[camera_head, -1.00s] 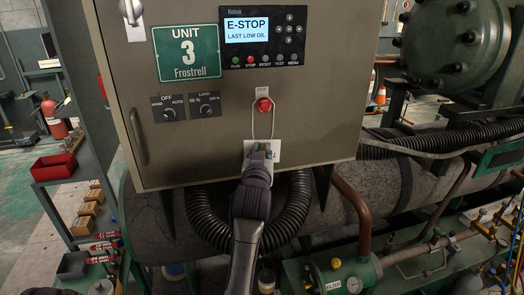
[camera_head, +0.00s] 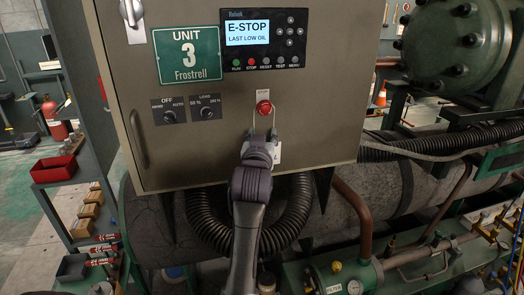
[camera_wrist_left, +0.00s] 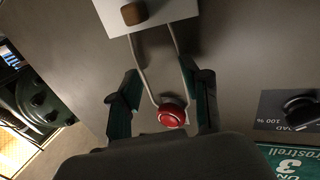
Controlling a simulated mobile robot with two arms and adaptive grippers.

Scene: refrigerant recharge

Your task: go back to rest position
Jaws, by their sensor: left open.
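My left gripper (camera_head: 263,130) is in front of the grey control cabinet (camera_head: 205,155), just below the red stop button (camera_head: 264,107). In the left wrist view my left gripper (camera_wrist_left: 157,72) is open, with its two dark green fingers on either side of the red button (camera_wrist_left: 172,115) and a thin cord loop. The cord runs to a white tag (camera_wrist_left: 165,12) with a brown knob-like piece (camera_wrist_left: 134,13) in front of it. In the head view the tag (camera_head: 277,154) is mostly hidden behind the gripper. My right gripper is not in view.
The cabinet carries a display (camera_head: 247,33) reading E-STOP, LAST LOW OIL, a green Unit 3 sign (camera_head: 187,54) and two dark selector knobs. Black corrugated hose (camera_head: 203,215) and brown pipe (camera_head: 352,212) lie below. A red bin (camera_head: 53,168) stands at left.

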